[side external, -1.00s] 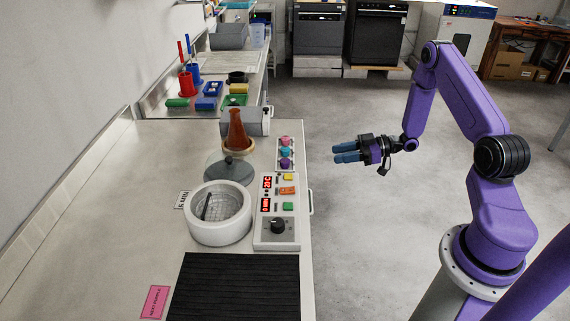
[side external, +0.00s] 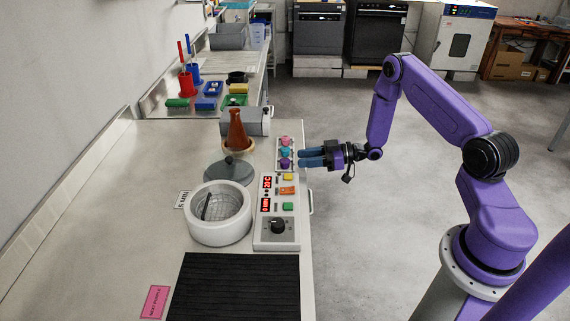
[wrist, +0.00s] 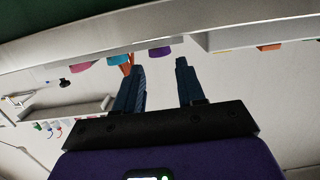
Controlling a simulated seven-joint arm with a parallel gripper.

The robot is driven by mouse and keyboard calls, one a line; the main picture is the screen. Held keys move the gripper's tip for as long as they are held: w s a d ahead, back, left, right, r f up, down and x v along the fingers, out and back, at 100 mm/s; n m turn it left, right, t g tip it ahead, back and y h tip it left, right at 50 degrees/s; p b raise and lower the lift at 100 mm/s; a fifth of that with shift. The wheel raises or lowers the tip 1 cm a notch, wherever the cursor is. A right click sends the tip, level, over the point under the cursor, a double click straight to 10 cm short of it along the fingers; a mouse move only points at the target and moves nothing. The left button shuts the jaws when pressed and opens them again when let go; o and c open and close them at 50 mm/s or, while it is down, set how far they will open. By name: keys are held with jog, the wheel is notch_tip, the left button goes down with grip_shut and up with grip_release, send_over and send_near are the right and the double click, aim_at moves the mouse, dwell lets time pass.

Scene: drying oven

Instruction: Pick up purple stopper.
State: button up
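The purple stopper (side external: 285,163) stands in a white holder (side external: 278,170) at the bench's right edge, nearest the camera in a row with a teal stopper (side external: 285,152) and a pink stopper (side external: 285,141). My gripper (side external: 300,157) is at the bench edge, just right of the stoppers, with its blue fingers pointing left at them. In the wrist view my gripper (wrist: 160,66) is open and empty. There the purple stopper (wrist: 160,52) shows beyond the fingertips, in line with the gap between them. I cannot tell the exact distance to it.
A control box (side external: 278,228) with buttons and a knob stands nearer the camera. A white round chamber (side external: 219,232), a grey lid (side external: 229,170) and an orange-brown flask (side external: 237,130) stand left of the stoppers.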

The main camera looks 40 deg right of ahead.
aim_at(288, 160)
jog(key=shift+x, duration=2.6)
jog(key=c, duration=0.7)
